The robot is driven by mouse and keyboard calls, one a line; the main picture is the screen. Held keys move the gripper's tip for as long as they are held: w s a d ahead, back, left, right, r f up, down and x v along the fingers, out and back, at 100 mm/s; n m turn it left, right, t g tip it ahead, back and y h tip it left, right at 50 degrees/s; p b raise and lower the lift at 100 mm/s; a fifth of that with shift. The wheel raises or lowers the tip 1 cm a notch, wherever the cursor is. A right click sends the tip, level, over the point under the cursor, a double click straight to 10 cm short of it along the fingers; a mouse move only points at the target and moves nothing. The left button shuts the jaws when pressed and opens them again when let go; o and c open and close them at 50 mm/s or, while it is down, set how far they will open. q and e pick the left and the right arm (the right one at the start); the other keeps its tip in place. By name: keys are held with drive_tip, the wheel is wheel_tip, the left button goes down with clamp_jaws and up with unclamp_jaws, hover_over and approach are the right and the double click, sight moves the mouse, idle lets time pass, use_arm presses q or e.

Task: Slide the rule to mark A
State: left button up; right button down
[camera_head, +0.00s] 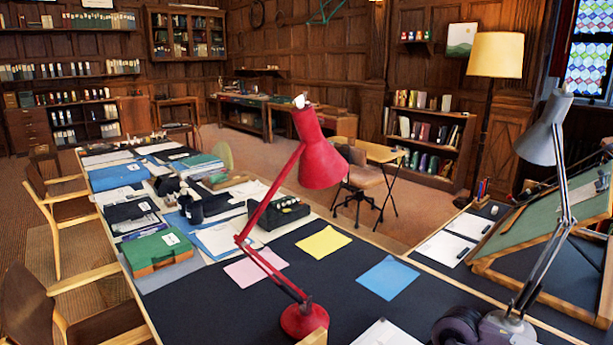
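I cannot make out a rule or a mark A in the head view. A tilted drafting board (548,212) with a green surface and a wooden frame stands at the right, cut off by the picture's edge. The grey lamp's arm crosses in front of part of it. Neither of my grippers shows in this view.
A red desk lamp (320,165) and a grey desk lamp (540,145) rise from the dark table (350,262). Yellow (323,242), pink (255,267) and blue (388,277) sheets lie flat there. Books, boxes and papers crowd its far left. Chairs stand along the left side.

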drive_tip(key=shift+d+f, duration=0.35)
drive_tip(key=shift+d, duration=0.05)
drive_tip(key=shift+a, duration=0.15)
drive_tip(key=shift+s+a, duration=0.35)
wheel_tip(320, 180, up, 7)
drive_tip(key=p, duration=0.6)
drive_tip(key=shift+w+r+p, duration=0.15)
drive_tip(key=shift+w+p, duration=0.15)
